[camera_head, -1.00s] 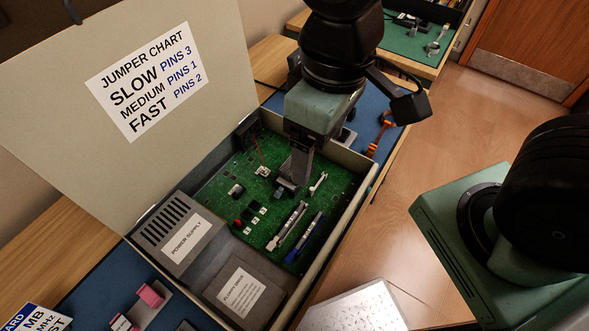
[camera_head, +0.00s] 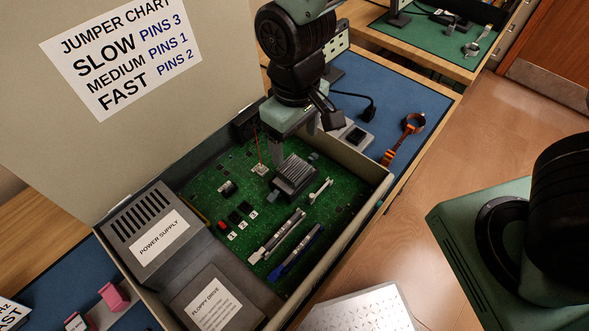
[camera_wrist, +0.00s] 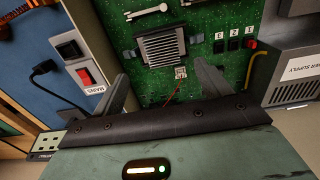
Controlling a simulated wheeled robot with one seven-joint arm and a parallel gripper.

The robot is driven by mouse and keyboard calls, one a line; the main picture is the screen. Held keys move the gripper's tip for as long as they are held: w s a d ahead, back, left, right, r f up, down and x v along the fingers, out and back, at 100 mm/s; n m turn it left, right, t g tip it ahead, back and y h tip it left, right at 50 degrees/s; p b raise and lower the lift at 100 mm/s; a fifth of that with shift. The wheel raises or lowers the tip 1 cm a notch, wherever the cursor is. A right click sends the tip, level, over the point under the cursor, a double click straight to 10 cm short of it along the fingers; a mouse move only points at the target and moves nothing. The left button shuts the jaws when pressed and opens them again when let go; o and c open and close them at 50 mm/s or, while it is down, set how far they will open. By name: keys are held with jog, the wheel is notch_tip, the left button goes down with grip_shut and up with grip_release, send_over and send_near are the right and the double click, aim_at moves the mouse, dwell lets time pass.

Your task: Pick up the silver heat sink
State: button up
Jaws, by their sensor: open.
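The silver heat sink (camera_head: 294,176) is a grey finned block on the green circuit board (camera_head: 205,190) inside the open computer case. It also shows in the wrist view (camera_wrist: 162,47), upper middle, beyond the fingertips. My gripper (camera_head: 291,143) is over the board, at the far side of the heat sink in the head view. In the wrist view its two fingers (camera_wrist: 167,82) are spread apart with nothing between them. The left and right fingertips lie nearer the camera than the heat sink. Whether a finger touches it cannot be told.
A small white connector with red wires (camera_head: 260,169) is close beside the heat sink. Memory sticks (camera_head: 277,236), a power supply (camera_head: 155,232) and a floppy drive (camera_head: 214,303) share the case. The raised lid (camera_head: 130,130) and case walls bound the space.

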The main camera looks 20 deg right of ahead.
aim_at(294, 168)
jog(key=shift+s+a+f+p, duration=0.1)
jog(key=shift+f+p, duration=0.1)
jog(key=shift+f, duration=1.75)
jog(key=shift+a+f+p, duration=0.1)
jog(key=shift+f+p, duration=0.05)
jog(key=shift+f, duration=1.75)
jog(key=c, duration=0.8)
